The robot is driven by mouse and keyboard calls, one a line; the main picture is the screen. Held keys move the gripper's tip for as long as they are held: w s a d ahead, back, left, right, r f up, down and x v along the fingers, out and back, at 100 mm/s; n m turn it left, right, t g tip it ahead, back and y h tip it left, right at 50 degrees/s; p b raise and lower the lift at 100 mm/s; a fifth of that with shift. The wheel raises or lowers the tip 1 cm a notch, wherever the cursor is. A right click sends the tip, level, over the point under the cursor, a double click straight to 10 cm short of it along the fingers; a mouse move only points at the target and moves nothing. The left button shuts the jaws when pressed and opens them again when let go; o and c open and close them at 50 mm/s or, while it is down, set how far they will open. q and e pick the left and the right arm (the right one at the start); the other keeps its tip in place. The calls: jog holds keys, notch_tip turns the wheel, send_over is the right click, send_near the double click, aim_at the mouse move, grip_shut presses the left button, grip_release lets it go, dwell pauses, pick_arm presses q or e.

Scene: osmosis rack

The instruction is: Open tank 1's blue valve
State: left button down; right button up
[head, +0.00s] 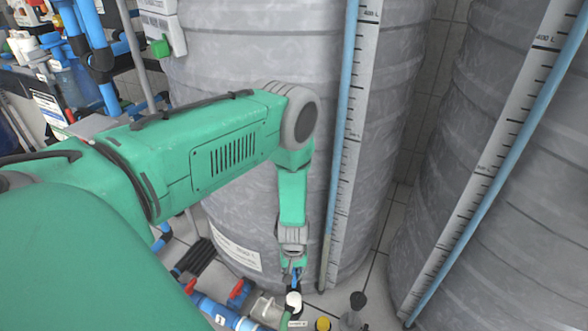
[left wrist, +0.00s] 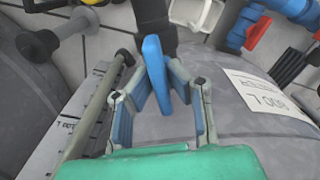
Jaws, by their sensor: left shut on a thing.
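The blue valve handle (left wrist: 154,66) stands upright between the fingertips of my left gripper (left wrist: 158,82) in the left wrist view. The gripper is shut on it, with a finger at each side. In the head view my left gripper (head: 293,270) reaches down at the front foot of the large grey tank (head: 240,90). There the handle is mostly hidden by the fingers. A dark fitting (left wrist: 152,18) lies behind the handle. My right gripper is not in view.
A second grey tank (head: 500,160) stands at the right. Blue pipe (head: 212,308) with a red valve handle (head: 240,292) lies left of my gripper. White (head: 294,301) and yellow (head: 323,323) caps and a black knob (head: 358,300) stand close by. A scaled strip (head: 352,150) runs down the tank.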

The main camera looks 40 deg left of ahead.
aim_at(294, 270)
pick_arm(q)
jog(key=shift+w+a+r, duration=0.1)
jog(key=shift+w+a, duration=0.05)
jog(key=shift+w, duration=0.2)
jog(key=c, duration=1.6)
grip_release()
jog(key=shift+s, duration=0.15)
notch_tip(294, 270, up, 12)
jog(key=shift+f, duration=0.1)
